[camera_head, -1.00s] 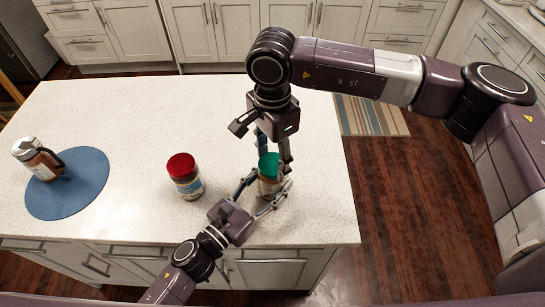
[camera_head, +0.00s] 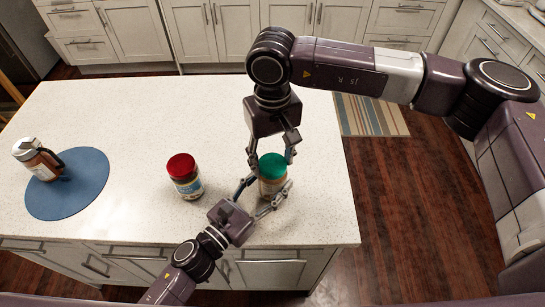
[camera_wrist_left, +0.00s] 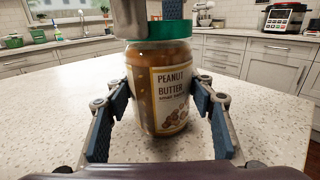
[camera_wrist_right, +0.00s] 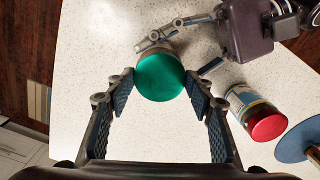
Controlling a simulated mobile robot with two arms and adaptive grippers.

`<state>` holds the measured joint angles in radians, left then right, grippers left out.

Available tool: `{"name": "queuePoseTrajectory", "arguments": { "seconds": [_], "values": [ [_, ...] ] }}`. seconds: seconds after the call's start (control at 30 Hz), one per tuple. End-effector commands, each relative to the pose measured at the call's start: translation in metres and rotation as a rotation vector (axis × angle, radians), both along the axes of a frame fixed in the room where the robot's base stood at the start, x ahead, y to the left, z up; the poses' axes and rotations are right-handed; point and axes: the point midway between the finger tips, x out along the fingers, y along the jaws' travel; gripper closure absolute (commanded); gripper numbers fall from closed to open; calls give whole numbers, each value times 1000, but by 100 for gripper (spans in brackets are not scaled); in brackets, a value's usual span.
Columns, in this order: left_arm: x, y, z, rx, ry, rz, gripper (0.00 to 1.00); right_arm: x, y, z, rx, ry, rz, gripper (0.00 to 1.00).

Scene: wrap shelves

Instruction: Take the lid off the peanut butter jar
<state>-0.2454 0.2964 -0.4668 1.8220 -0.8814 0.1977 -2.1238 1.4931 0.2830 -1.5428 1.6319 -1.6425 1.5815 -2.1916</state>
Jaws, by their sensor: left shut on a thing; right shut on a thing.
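The peanut butter jar (camera_head: 271,188) stands upright on the white counter, with its label facing my left wrist camera (camera_wrist_left: 170,92). Its green lid (camera_head: 272,166) sits on top of the jar; it also shows in the right wrist view (camera_wrist_right: 160,77). My left gripper (camera_head: 266,193) is shut around the jar's body from the front side. My right gripper (camera_head: 271,157) comes down from above and is shut on the lid, with one finger on each side of it. The lid's underside and the thread are hidden.
A second jar with a red lid (camera_head: 182,165) stands to the left of the grippers. A metal and brown pot with a handle (camera_head: 36,158) stands on a round blue mat (camera_head: 92,195) at the far left. The counter (camera_head: 130,120) between and behind them is clear.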

Motion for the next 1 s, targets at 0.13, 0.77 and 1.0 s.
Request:
{"name": "queuePoseTrajectory", "arguments": {
  "seconds": [0.13, 0.77, 1.0],
  "values": [
    [0, 1, -2, 2, 2, 2, 100, -1, 0, 0, 1, 1, 3, 80],
    [0, 1, -2, 2, 2, 1, 100, 0, 0, 8, 0, -1, 0, 80],
    [0, 0, -2, 2, 2, 1, 100, 0, 0, 16, 0, 0, 0, 80]
  ]
}}
